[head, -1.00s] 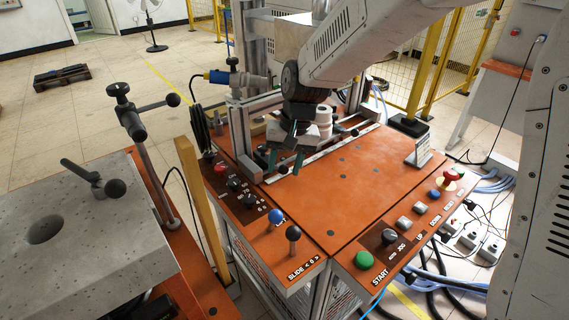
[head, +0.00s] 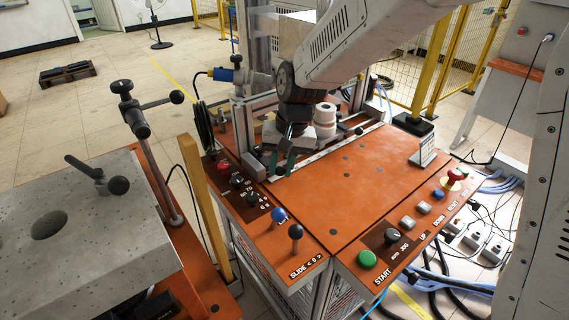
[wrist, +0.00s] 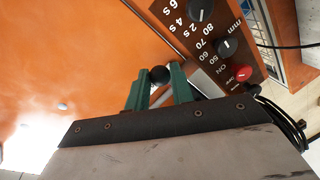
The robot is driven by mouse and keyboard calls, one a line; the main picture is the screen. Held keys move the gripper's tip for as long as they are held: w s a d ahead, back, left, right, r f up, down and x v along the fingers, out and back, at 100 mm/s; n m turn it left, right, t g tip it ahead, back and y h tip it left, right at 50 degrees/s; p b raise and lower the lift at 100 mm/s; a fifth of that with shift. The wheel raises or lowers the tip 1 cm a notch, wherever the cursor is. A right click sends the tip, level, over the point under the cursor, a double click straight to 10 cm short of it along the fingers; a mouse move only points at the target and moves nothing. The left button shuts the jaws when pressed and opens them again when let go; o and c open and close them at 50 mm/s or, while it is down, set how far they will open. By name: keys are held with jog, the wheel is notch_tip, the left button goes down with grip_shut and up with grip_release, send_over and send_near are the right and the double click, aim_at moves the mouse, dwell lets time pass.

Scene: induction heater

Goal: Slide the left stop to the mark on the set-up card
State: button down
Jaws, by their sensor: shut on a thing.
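The left stop is a pale block with a black ball knob; in the wrist view the block (wrist: 208,83) lies beside the right finger and the knob (wrist: 159,75) shows between the fingertips. My gripper (head: 281,160) has teal fingers pointing down at the left end of the white scale strip (head: 313,157). In the wrist view my gripper (wrist: 158,88) is shut on the left stop at its knob. The fingers hide much of the stop in the head view.
The orange table top (head: 340,190) is clear in front of the scale. A right knob (head: 359,131) is at the strip's far end.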

jog(key=c, duration=1.2)
grip_release()
jog(key=shift+s+a, duration=0.15)
jog(key=shift+a, duration=0.2)
jog(key=shift+d, duration=0.1)
jog(key=shift+d+r, duration=0.1)
jog(key=shift+r, duration=0.05)
notch_tip(320, 180, up, 7)
jog(key=d, duration=0.1)
jog(key=shift+d+r, duration=0.2)
